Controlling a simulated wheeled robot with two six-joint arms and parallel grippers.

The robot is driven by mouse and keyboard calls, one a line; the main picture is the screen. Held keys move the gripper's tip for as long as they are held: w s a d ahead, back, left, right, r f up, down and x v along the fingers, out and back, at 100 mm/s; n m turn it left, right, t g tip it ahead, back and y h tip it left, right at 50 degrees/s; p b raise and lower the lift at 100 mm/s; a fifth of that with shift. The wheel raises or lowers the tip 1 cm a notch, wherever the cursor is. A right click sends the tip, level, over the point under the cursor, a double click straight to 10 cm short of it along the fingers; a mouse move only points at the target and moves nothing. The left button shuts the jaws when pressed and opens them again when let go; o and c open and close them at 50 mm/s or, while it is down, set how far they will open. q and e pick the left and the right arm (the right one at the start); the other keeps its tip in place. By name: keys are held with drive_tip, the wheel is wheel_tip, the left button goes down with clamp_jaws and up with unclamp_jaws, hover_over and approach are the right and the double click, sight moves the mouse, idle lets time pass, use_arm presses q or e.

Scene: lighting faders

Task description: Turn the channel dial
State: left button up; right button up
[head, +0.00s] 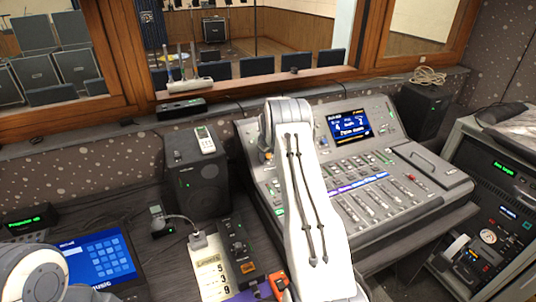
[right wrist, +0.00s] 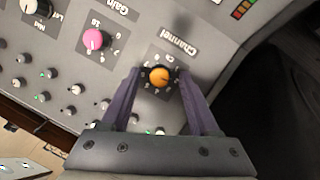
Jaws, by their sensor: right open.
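The channel dial is an orange knob (right wrist: 160,76) with a dark base, below the printed word "Channel" in the right wrist view. My right gripper (right wrist: 160,71) is open, with one purple-grey finger on each side of the knob. Small gaps seem to show between the fingers and the knob; contact is hard to tell. In the head view my white right arm reaches over the left part of the mixing console (head: 432,205) and hides much of the dial area. My left arm shows only at the bottom left corner; its gripper is out of view.
A pink Gain knob (right wrist: 97,39) and a white knob (right wrist: 36,8) sit left of the dial. Several small knobs lie further left. A black speaker (head: 197,183) stands left of the console, and a blue touchscreen (head: 98,258) is at lower left.

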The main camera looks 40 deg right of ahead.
clamp_jaws()
drive_tip(key=m+b, duration=0.1)
drive_tip(key=m, duration=0.2)
drive_tip(key=shift+d+y, duration=0.15)
drive_tip(key=shift+y, duration=0.25)
drive_tip(key=m+y+b, duration=0.1)
drive_tip(key=m, duration=0.3)
drive_tip(key=shift+d, duration=0.15)
drive_tip(key=m+y, duration=0.1)
drive_tip(key=m, duration=0.2)
drive_tip(key=shift+d, duration=0.1)
drive_tip(key=shift+s+m+t+y+b, duration=0.1)
drive_tip(key=shift+m+t+y+b, duration=0.25)
drive_tip(key=shift+m, duration=0.7)
drive_tip(key=shift+m+t+y+b, duration=0.35)
drive_tip(key=shift+m, duration=0.7)
